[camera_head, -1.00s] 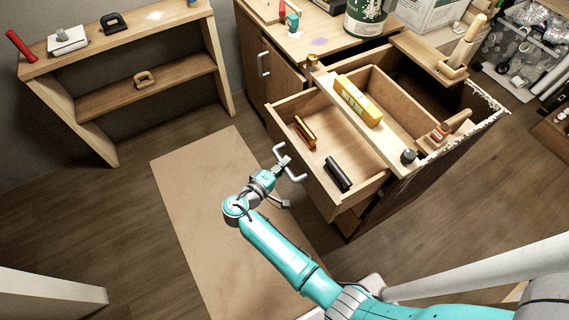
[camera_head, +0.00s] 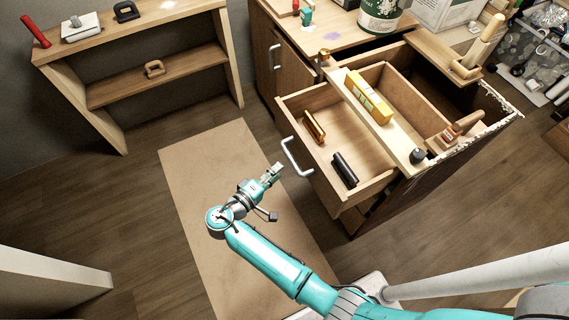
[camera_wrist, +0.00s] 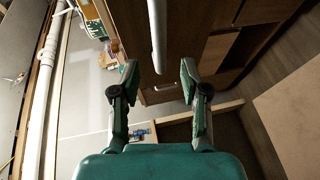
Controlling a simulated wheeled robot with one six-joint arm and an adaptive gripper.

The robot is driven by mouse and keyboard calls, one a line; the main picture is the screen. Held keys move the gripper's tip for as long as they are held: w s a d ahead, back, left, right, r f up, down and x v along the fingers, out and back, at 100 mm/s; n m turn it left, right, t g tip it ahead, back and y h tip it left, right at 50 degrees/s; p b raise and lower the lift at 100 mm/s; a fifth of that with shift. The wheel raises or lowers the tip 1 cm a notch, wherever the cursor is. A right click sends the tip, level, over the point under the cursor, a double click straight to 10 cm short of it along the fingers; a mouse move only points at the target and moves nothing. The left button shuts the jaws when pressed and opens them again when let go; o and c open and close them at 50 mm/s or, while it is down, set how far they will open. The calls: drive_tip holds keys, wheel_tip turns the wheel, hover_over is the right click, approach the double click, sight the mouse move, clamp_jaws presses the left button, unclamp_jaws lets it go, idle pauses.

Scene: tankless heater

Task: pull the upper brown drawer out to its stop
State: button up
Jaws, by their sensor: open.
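The upper brown drawer (camera_head: 320,185) stands pulled out of the cabinet in the head view, with its inside showing. Its pale bar handle (camera_head: 290,158) is on the drawer front, and a pale bar also shows in the wrist view (camera_wrist: 158,38). My gripper (camera_head: 275,170) is open and empty, just left of the handle and apart from it. In the wrist view the two fingers of my gripper (camera_wrist: 158,75) are spread, with the bar ahead between them. The drawer holds a black cylinder (camera_head: 345,170) and an orange-brown item (camera_head: 314,127).
A cabinet door with a handle (camera_head: 275,56) is left of the drawer. A low wooden shelf (camera_head: 165,75) stands further left.

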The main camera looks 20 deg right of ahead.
drive_tip(key=shift+v, duration=1.9)
drive_tip(key=s+d+f+n+t+y, duration=0.1)
drive_tip(key=s+d+f+n+y, duration=0.2)
drive_tip(key=s+d+f+y, duration=0.6)
drive_tip(key=s+f+y, duration=0.3)
drive_tip(key=s, duration=1)
drive_tip(key=s+a+r+m+t+y, duration=0.1)
drive_tip(key=s+r+m+t, duration=0.2)
drive_tip(key=s+r, duration=0.4)
drive_tip(key=s+a+r+m+t+y, duration=0.1)
drive_tip(key=s+r+m+t, duration=0.3)
drive_tip(key=r, duration=1.6)
drive_tip(key=s, duration=0.2)
drive_tip(key=shift+s+a+r+y, duration=0.3)
drive_tip(key=shift+s+a, duration=0.1)
